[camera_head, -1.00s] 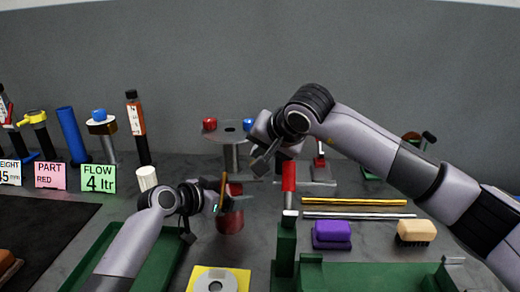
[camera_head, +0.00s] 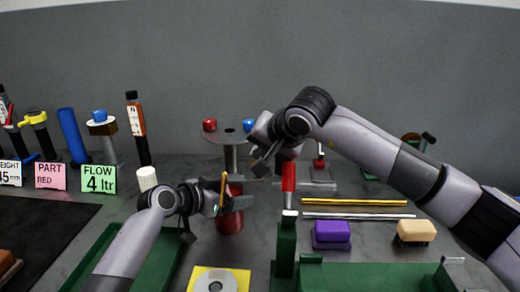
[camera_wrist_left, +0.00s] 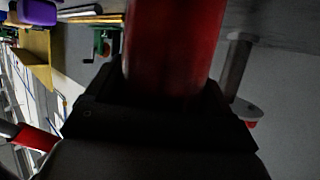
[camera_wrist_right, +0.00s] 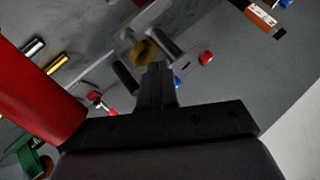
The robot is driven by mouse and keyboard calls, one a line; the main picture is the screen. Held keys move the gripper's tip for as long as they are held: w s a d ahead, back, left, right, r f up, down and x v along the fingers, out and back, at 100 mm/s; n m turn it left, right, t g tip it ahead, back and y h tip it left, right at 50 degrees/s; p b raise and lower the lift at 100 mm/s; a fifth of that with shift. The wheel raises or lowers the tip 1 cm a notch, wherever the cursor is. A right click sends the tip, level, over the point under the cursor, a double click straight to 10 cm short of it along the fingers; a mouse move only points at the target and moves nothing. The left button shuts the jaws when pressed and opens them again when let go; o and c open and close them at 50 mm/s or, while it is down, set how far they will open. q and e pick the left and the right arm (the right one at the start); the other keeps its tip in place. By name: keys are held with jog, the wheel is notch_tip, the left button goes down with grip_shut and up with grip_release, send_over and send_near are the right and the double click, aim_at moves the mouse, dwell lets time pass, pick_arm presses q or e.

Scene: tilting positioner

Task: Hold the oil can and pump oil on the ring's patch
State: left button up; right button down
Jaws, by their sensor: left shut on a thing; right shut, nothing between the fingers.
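The red oil can (camera_head: 230,222) stands upright in the middle of the table, with a thin orange-brown upright part beside its top. My left gripper (camera_head: 238,203) is shut around its body, which fills the upper middle of the left wrist view (camera_wrist_left: 172,45). My right gripper (camera_head: 262,168) is shut and empty, above and to the right of the can. In the right wrist view its fingers (camera_wrist_right: 155,88) point at a grey disc-like part with a yellow-brown patch (camera_wrist_right: 146,52). I cannot tell whether the fingers touch anything.
A grey stand with a round top (camera_head: 228,133) is behind the can, between red and blue knobs. A grey ring (camera_head: 215,284) lies on a yellow plate in front. A red-handled tool (camera_head: 289,178) in a green holder, rods (camera_head: 355,215) and a purple block (camera_head: 331,235) are right.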

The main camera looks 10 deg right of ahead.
jog(key=shift+s+f+g, duration=0.15)
jog(key=shift+s+f, duration=0.05)
jog(key=shift+f, duration=0.65)
jog(key=shift+s+f+g, duration=0.15)
jog(key=shift+f, duration=0.65)
jog(key=shift+a+r, duration=0.15)
jog(key=shift+r, duration=3.35)
jog(key=shift+w+r, duration=0.1)
jog(key=shift+w+a+r+g+h, duration=0.1)
jog(key=shift+w+r+g+h, duration=0.2)
jog(key=shift+w+r+h, duration=0.3)
jog(key=s+r+n+g+h, duration=0.2)
jog(key=s+r+g+h, duration=0.1)
jog(key=r, duration=0.5)
jog(key=shift+s+a+r+g, duration=0.15)
jog(key=shift+s+a+g, duration=0.25)
jog(key=shift+g, duration=0.3)
